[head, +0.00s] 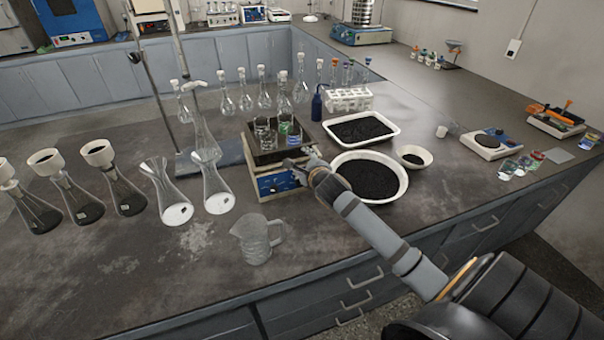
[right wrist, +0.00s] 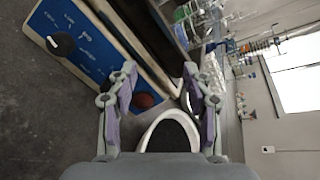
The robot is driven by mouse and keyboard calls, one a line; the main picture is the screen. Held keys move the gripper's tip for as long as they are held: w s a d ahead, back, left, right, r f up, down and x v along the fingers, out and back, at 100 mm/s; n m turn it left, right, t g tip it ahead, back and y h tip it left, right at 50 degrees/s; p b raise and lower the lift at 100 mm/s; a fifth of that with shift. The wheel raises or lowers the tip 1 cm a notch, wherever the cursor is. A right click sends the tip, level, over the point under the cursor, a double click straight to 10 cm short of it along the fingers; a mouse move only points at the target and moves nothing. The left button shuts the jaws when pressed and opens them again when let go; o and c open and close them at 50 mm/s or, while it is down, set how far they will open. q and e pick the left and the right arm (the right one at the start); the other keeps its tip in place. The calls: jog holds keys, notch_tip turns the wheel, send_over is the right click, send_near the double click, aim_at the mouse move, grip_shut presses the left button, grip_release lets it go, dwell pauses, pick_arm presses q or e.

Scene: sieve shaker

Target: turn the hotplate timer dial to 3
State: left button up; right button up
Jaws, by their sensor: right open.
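The hotplate (head: 275,185) stands on the bench with a blue front panel and several glass beakers on its dark top. In the right wrist view its blue panel (right wrist: 88,45) carries a black dial (right wrist: 62,44) with a white mark and a reddish-brown round knob (right wrist: 145,101). The markings are too small to read, so I cannot tell which is the timer dial. My right gripper (head: 298,172) is open at the panel's right side. In the right wrist view its fingers (right wrist: 160,76) are spread, with the reddish knob close to the left finger. My left gripper is not in view.
A white bowl of dark grains (head: 396,192) sits just right of the hotplate, near my right arm. A glass jug (head: 256,240) stands in front. Flasks (head: 216,190) and a stand are to the left.

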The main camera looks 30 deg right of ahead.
jog(key=s+a+f+t+y, duration=0.25)
jog(key=a+f+y, duration=0.4)
jog(key=a, duration=0.35)
jog(key=s+d+f+m+h, duration=0.1)
jog(key=s+d+m+h, duration=0.1)
jog(key=s+d+f+m+t+h, duration=0.1)
jog(key=s+d+m+h, duration=0.1)
jog(key=s+d+m, duration=0.1)
jog(key=s+d+f+m+h, duration=0.2)
jog(key=m, duration=0.1)
jog(key=shift+s+d+t+h+b, duration=0.25)
jog(key=shift+s+d+h+b, duration=0.05)
jog(key=shift+d+h+b, duration=0.05)
jog(key=x, duration=1)
jog(key=shift+w, duration=0.3)
jog(key=shift+c, duration=0.4)
grip_shut()
